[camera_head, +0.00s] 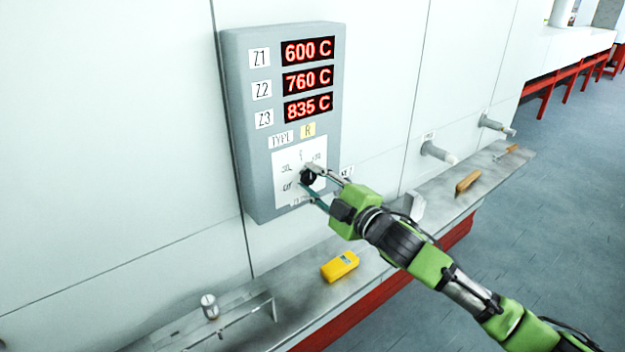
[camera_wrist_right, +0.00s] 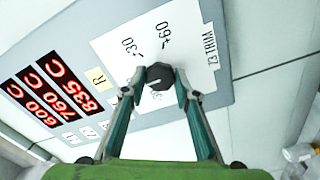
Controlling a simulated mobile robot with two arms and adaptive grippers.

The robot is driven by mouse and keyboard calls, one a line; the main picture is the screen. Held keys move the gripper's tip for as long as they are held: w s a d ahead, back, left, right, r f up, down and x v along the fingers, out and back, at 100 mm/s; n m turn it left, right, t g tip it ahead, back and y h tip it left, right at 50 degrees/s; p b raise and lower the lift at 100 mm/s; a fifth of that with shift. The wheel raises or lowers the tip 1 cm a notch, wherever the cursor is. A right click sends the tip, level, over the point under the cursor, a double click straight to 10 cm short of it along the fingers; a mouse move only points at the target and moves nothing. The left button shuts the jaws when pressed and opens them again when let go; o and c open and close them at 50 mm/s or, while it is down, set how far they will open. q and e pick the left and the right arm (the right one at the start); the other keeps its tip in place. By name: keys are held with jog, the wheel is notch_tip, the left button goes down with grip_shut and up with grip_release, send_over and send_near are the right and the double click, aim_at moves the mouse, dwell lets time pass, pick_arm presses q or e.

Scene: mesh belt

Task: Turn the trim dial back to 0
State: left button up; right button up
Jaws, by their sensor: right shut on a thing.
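The black trim dial (camera_head: 308,178) sits on a white scale plate (camera_head: 284,160) low on the grey control panel (camera_head: 240,130). My right gripper (camera_head: 312,183) is shut on the dial, with one finger above and one below it. In the right wrist view the dial (camera_wrist_right: 159,78) is between the two fingertips (camera_wrist_right: 168,88). Where the dial's pointer stands cannot be told clearly. My left gripper is not in view.
Red displays read 600 C, 760 C and 835 C (camera_head: 308,106). A yellow meter (camera_head: 340,266) and a brown-handled brush (camera_head: 468,181) lie on the metal ledge (camera_head: 300,290) below. A small metal can (camera_head: 209,307) stands at the left. Pipe stubs (camera_head: 438,152) stick out of the wall at right.

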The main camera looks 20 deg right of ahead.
dwell(0.5)
jog(key=o, duration=1.1)
jog(key=v, duration=1.2)
